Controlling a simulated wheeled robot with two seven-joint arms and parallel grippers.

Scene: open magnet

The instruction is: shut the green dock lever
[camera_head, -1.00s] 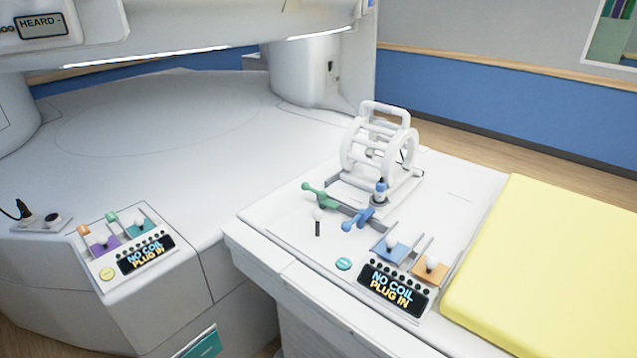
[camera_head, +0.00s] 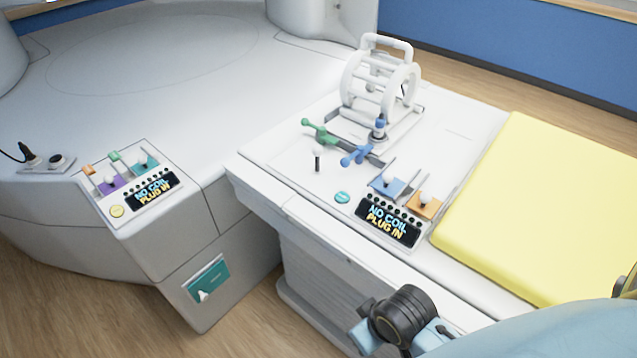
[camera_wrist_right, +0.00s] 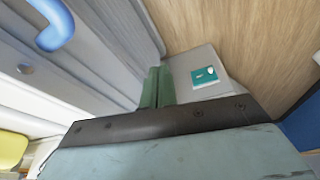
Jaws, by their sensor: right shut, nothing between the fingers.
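The green dock lever (camera_head: 320,132) lies on the white table top in front of the white coil frame (camera_head: 380,80), with its knob end pointing to the left. A blue lever (camera_head: 357,155) sits just to its right, nearer to me. My right arm comes in at the bottom right of the head view, and its wrist is low in front of the table, well apart from the green lever. In the right wrist view my right gripper (camera_wrist_right: 157,85) shows its two green fingers together, shut and empty. The green lever is not seen there. My left gripper is out of view.
A panel (camera_head: 390,220) reading "NO COIL PLUG IN" and a yellow pad (camera_head: 535,210) are to the right. Another switch panel (camera_head: 145,195) is at left. Wooden floor (camera_head: 250,325) is open below the table.

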